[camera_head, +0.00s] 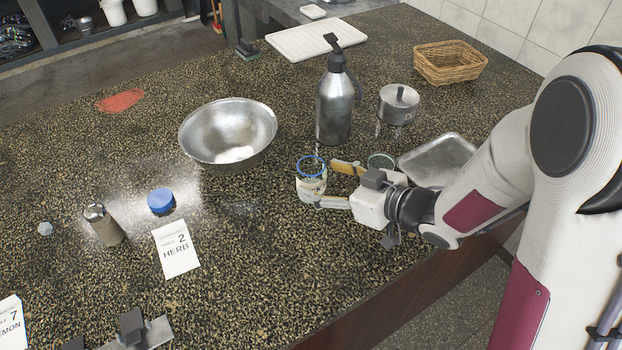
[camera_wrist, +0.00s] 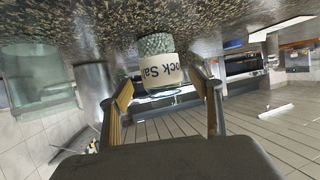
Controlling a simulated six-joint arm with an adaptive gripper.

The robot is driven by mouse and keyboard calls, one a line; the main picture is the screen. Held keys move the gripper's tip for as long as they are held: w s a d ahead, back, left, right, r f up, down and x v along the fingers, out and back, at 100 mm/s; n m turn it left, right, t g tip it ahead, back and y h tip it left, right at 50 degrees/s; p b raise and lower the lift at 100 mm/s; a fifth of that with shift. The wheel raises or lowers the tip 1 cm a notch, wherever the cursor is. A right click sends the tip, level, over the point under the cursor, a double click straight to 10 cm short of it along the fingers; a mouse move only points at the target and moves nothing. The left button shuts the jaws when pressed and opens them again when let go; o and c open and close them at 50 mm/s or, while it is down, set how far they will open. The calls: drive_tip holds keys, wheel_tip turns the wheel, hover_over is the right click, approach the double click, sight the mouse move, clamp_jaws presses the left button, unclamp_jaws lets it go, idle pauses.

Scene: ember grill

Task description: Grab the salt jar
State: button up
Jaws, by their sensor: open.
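The salt jar (camera_head: 311,184) is a clear glass jar with a blue rim and a pale label, upright on the speckled counter. In the wrist view, which is upside down, its label reads "ock Sal" and pale grains fill part of it (camera_wrist: 154,68). My gripper (camera_head: 329,184) is open and low over the counter, to the right of the jar. Its two yellowish fingers (camera_wrist: 163,97) point at the jar, one towards each side, with the jar at the mouth of the gap. I cannot tell whether either finger touches it.
An empty glass jar (camera_wrist: 37,82) stands close beside my gripper. A blue lid (camera_head: 161,201) and "HERB" card (camera_head: 177,249) lie left.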

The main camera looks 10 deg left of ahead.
sight(322, 182)
drive_tip(key=x, duration=0.3)
drive_tip(key=shift+s+f, duration=0.15)
drive_tip(key=shift+f, duration=0.15)
drive_tip(key=shift+x, duration=0.85)
drive_tip(key=shift+r, duration=0.1)
drive_tip(key=c, duration=1.4)
